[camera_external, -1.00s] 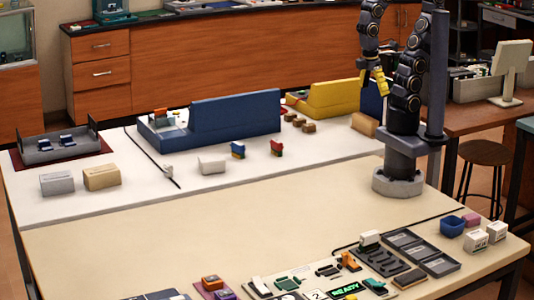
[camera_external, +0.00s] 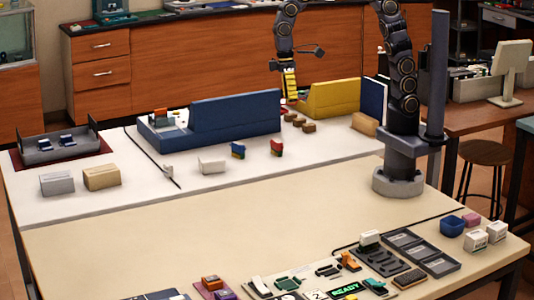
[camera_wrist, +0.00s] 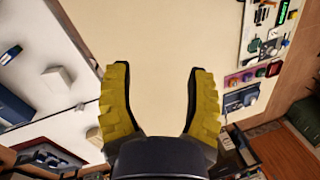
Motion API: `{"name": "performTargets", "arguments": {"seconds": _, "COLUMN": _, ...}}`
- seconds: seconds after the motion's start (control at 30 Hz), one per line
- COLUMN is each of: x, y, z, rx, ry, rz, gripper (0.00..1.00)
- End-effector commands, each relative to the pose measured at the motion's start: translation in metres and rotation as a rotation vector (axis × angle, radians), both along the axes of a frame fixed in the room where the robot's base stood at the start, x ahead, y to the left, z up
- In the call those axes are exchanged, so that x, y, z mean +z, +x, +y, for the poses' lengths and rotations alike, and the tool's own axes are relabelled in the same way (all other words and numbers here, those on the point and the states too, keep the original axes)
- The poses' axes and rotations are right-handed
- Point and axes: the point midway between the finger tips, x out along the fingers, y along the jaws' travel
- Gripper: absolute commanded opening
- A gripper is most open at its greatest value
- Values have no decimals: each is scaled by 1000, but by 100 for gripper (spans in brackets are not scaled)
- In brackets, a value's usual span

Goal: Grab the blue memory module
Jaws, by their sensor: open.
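A small blue block (camera_external: 238,150), which looks like the blue memory module, stands on the white mat in front of the long blue stand. A similar red block (camera_external: 277,147) stands to its right. A small blue piece (camera_wrist: 11,55) at the left edge of the wrist view may be the same blue block. My gripper (camera_external: 290,97) has yellow fingers and hangs in the air toward the back, near the yellow stand. In the wrist view my gripper (camera_wrist: 157,68) is open, with nothing between the fingers.
The blue stand (camera_external: 235,122) and yellow stand (camera_external: 330,98) rise behind the small blocks. A white box (camera_external: 212,165) is left of the blue block. A grey tray (camera_external: 40,155) holds other blue pieces. The beige tabletop (camera_external: 220,232) is clear in the middle.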

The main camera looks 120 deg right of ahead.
Motion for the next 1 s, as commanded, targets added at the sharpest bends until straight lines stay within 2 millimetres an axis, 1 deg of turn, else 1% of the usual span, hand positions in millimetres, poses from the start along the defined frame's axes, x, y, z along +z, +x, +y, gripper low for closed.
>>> {"name": "performTargets", "arguments": {"seconds": 0.03, "x": -11, "y": 18, "z": -20, "rx": -62, "ry": 11, "rz": 0, "gripper": 54}}
{"name": "performTargets", "arguments": {"seconds": 0.07, "x": -17, "y": 27, "z": -31, "rx": -96, "ry": 16, "rz": -3, "gripper": 54}}
{"name": "performTargets", "arguments": {"seconds": 0.1, "x": -25, "y": 38, "z": -48, "rx": -145, "ry": 21, "rz": -7, "gripper": 54}}
{"name": "performTargets", "arguments": {"seconds": 0.17, "x": -39, "y": 52, "z": -75, "rx": -217, "ry": 23, "rz": -9, "gripper": 54}}
{"name": "performTargets", "arguments": {"seconds": 0.2, "x": -49, "y": 59, "z": -93, "rx": -267, "ry": 25, "rz": -9, "gripper": 54}}
{"name": "performTargets", "arguments": {"seconds": 0.27, "x": -65, "y": 67, "z": -124, "rx": -347, "ry": 19, "rz": -11, "gripper": 54}}
{"name": "performTargets", "arguments": {"seconds": 0.3, "x": -77, "y": 70, "z": -144, "rx": -398, "ry": 14, "rz": -6, "gripper": 54}}
{"name": "performTargets", "arguments": {"seconds": 0.37, "x": -96, "y": 72, "z": -177, "rx": -480, "ry": 4, "rz": -2, "gripper": 54}}
{"name": "performTargets", "arguments": {"seconds": 0.4, "x": -109, "y": 70, "z": -199, "rx": -536, "ry": -8, "rz": 0, "gripper": 54}}
{"name": "performTargets", "arguments": {"seconds": 0.43, "x": -119, "y": 68, "z": -216, "rx": -576, "ry": -19, "rz": 5, "gripper": 54}}
{"name": "performTargets", "arguments": {"seconds": 0.47, "x": -129, "y": 64, "z": -232, "rx": -616, "ry": -30, "rz": 9, "gripper": 54}}
{"name": "performTargets", "arguments": {"seconds": 0.5, "x": -143, "y": 57, "z": -255, "rx": -671, "ry": -47, "rz": 15, "gripper": 54}}
{"name": "performTargets", "arguments": {"seconds": 0.57, "x": -162, "y": 44, "z": -285, "rx": -746, "ry": -76, "rz": 28, "gripper": 54}}
{"name": "performTargets", "arguments": {"seconds": 0.6, "x": -172, "y": 35, "z": -304, "rx": -791, "ry": -96, "rz": 33, "gripper": 54}}
{"name": "performTargets", "arguments": {"seconds": 0.7, "x": -195, "y": 11, "z": -342, "rx": -883, "ry": -141, "rz": 51, "gripper": 54}}
{"name": "performTargets", "arguments": {"seconds": 0.8, "x": -209, "y": -8, "z": -365, "rx": -941, "ry": -177, "rz": 65, "gripper": 54}}
{"name": "performTargets", "arguments": {"seconds": 0.83, "x": -211, "y": -11, "z": -370, "rx": -953, "ry": -185, "rz": 67, "gripper": 54}}
{"name": "performTargets", "arguments": {"seconds": 0.9, "x": -216, "y": -18, "z": -376, "rx": -969, "ry": -196, "rz": 72, "gripper": 54}}
{"name": "performTargets", "arguments": {"seconds": 1.0, "x": -224, "y": -21, "z": -379, "rx": -976, "ry": -200, "rz": 76, "gripper": 54}}
